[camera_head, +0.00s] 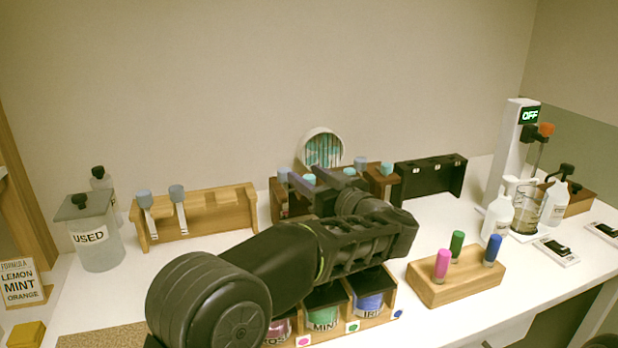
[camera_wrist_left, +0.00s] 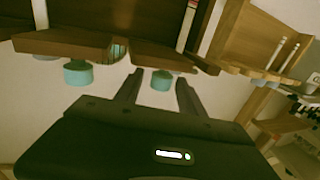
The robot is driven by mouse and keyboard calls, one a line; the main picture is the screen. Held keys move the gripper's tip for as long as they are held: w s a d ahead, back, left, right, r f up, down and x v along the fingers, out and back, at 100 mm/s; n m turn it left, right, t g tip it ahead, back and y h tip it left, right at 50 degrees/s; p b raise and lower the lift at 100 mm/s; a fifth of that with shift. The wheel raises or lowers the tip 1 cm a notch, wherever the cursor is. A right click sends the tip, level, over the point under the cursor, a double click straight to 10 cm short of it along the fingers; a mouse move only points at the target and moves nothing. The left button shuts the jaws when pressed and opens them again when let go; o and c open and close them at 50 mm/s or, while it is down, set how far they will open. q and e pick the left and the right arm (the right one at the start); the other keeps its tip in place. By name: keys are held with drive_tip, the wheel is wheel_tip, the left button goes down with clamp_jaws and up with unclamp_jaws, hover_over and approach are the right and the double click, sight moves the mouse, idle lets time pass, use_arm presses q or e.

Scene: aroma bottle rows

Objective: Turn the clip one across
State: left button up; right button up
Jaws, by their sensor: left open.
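I cannot make out a clip for certain in either view. My left gripper (camera_head: 322,182) reaches from the lower left to the dark brown wooden rack (camera_head: 382,187) at the back middle. The rack holds several droppers with teal and grey-blue caps, partly hidden behind my arm. In the left wrist view, which shows the rack upside down, the left gripper (camera_wrist_left: 158,82) is open. A teal cap (camera_wrist_left: 162,80) shows between its fingers; I cannot tell whether they touch it. Another teal cap (camera_wrist_left: 78,73) is beside them. My right gripper is not in view.
A light wooden rack (camera_head: 215,215) with two grey-capped droppers stands left; a black rack (camera_head: 430,178) stands right. Labelled jars (camera_head: 322,313) sit below my arm. A peg block (camera_head: 455,283), bottles and a machine (camera_head: 512,150) are right. A recipe card (camera_head: 20,283) stands far left.

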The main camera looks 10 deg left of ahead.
sight(309, 176)
use_arm(q)
wheel_tip(309, 176, up, 10)
drive_tip(key=shift+f+p, duration=0.1)
drive_tip(key=shift+p, duration=0.8)
